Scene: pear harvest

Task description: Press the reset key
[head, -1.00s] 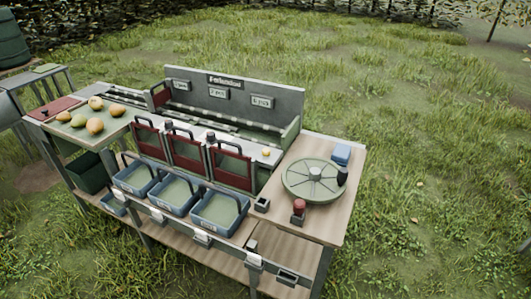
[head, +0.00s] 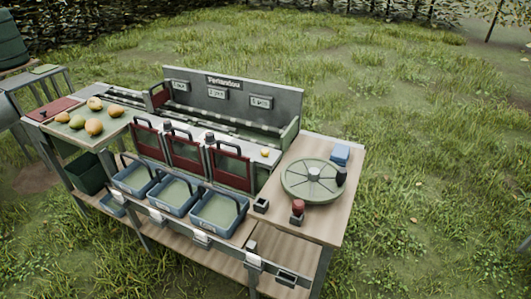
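No key is legibly marked as reset. Small raised parts on the grey-and-wood sorting bench that could be keys are a red-topped knob (head: 298,207) at the front right, a small yellow round piece (head: 265,153) on the ledge right of the red gates, and a dark knob (head: 210,138) behind the gates. A small dark square box (head: 261,205) sits left of the red-topped knob. Neither of my grippers is in view, and nothing touches these parts.
A green spoked round plate (head: 313,188) and a blue block (head: 340,152) are on the right top. Red gates (head: 188,153) stand behind blue bins (head: 219,211). Several pears (head: 93,126) lie on the left top. Open grass (head: 430,160) lies to the right.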

